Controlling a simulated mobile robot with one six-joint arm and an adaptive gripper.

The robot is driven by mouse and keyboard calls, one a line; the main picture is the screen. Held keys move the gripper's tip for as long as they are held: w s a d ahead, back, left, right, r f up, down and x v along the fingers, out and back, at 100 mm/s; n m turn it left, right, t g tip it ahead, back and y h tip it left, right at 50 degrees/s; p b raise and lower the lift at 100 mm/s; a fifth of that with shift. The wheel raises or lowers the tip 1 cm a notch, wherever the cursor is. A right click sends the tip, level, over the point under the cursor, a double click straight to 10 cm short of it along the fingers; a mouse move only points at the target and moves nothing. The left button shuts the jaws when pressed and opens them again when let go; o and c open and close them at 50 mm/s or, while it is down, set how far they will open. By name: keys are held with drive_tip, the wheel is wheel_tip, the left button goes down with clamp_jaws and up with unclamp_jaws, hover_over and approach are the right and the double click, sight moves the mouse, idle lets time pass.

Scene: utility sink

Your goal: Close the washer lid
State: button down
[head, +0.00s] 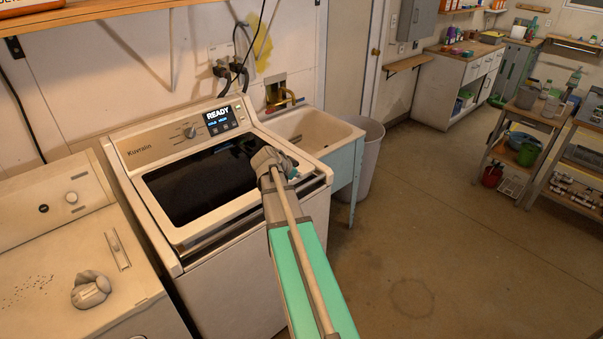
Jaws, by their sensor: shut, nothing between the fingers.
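The washer (235,285) is a white top-loader against the wall, with a lit display reading READY. Its lid (208,222) has a pale frame around a dark glass panel and lies flat or nearly flat over the top. I cannot tell whether a small gap remains under its front edge. My arm reaches in from the bottom of the view, and my gripper (266,158) is over the right part of the lid. The gripper is shut and holds nothing. The arm hides the lid's right front corner area, and I cannot tell whether the fingers touch the lid.
A white dryer (60,265) stands to the left, with a crumpled grey item (90,289) on top. A utility sink (315,130) is right of the washer, with a grey bin (368,150) beside it. Shelving carts stand far right. The floor between is clear.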

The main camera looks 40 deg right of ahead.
drive_tip(key=p+v, duration=0.3)
drive_tip(key=v, duration=0.2)
drive_tip(key=shift+s+a+r, duration=0.15)
drive_tip(key=shift+r, duration=0.1)
idle(0.6)
drive_tip(key=s+a+f+n+y, duration=0.2)
drive_tip(key=a+n, duration=0.4)
drive_tip(key=a, duration=0.6)
drive_tip(key=s+a+f+n+y, duration=0.2)
drive_tip(key=a+n, duration=0.4)
drive_tip(key=a, duration=0.6)
drive_tip(key=s+a+f+n+g+y, duration=0.1)
drive_tip(key=a+n+y, duration=0.4)
drive_tip(key=a, duration=0.7)
drive_tip(key=shift+s+a+f+n, duration=0.4)
drive_tip(key=shift+s+n, duration=0.3)
drive_tip(key=shift+s, duration=0.7)
